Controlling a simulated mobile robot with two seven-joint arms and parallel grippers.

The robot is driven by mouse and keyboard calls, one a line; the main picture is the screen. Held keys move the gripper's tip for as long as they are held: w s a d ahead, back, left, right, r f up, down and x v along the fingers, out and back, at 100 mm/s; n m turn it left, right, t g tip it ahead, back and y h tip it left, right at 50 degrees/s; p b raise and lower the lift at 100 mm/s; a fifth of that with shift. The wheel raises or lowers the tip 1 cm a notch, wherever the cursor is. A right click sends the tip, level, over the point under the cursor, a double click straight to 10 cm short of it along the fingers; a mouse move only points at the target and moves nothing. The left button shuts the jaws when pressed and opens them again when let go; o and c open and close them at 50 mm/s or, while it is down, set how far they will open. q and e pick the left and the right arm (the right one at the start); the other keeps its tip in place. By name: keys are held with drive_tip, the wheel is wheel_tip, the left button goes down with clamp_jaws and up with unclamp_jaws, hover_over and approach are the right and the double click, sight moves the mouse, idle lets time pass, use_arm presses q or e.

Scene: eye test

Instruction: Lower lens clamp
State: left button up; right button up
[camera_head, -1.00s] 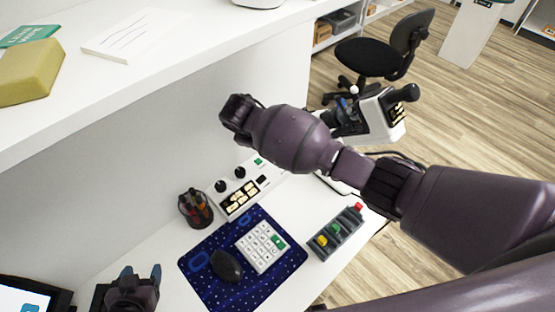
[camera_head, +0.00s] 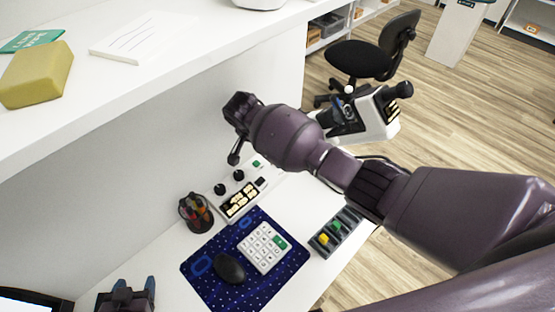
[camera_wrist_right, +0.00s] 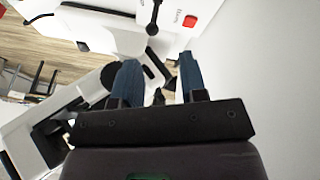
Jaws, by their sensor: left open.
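A white device with a black eyepiece (camera_head: 368,115) stands behind my right arm in the head view, partly covered by it. In the right wrist view, a white housing (camera_wrist_right: 120,35) with a red button shows at the top, with a black ball-ended rod (camera_wrist_right: 152,28) in front of it. I cannot tell which part is the lens clamp. My right gripper (camera_wrist_right: 158,60) has its blue fingers apart, just below the rod's ball; contact is not clear. My left gripper (camera_head: 126,290) is open at the bottom left of the head view, away from the device.
On the white desk are a pen cup (camera_head: 196,213), a control box (camera_head: 243,195), a blue mat (camera_head: 207,280) with a mouse (camera_head: 229,268) and keypad (camera_head: 264,247), and a grey tray (camera_head: 322,243). A shelf (camera_head: 120,90) runs above. A black chair (camera_head: 360,60) stands behind.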

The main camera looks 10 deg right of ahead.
use_arm(q)
drive_tip(key=shift+w+f+b, duration=0.2)
drive_tip(key=shift+f+b, duration=0.2)
drive_tip(key=shift+b, duration=0.35)
use_arm(e)
drive_tip(key=d+f+m, duration=0.1)
drive_tip(key=f+m, duration=0.1)
drive_tip(key=f, duration=0.1)
drive_tip(key=d+f+m, duration=0.2)
drive_tip(key=f, duration=0.1)
drive_tip(key=w+d+f+m, duration=0.1)
drive_tip(key=f+m, duration=0.1)
drive_tip(key=f, duration=0.2)
drive_tip(key=shift+d, duration=0.15)
clamp_jaws()
use_arm(q)
drive_tip(key=shift+r, duration=0.15)
use_arm(e)
drive_tip(key=shift+w+d+f+g+y, duration=0.15)
drive_tip(key=shift+w+d+g+y, duration=0.15)
drive_tip(key=shift+g+y, duration=0.4)
use_arm(q)
drive_tip(key=shift+f, duration=0.35)
use_arm(e)
drive_tip(key=shift+w+d+f+g+y, duration=0.15)
drive_tip(key=shift+d+g+y, duration=0.25)
drive_tip(key=shift+g+y, duration=0.55)
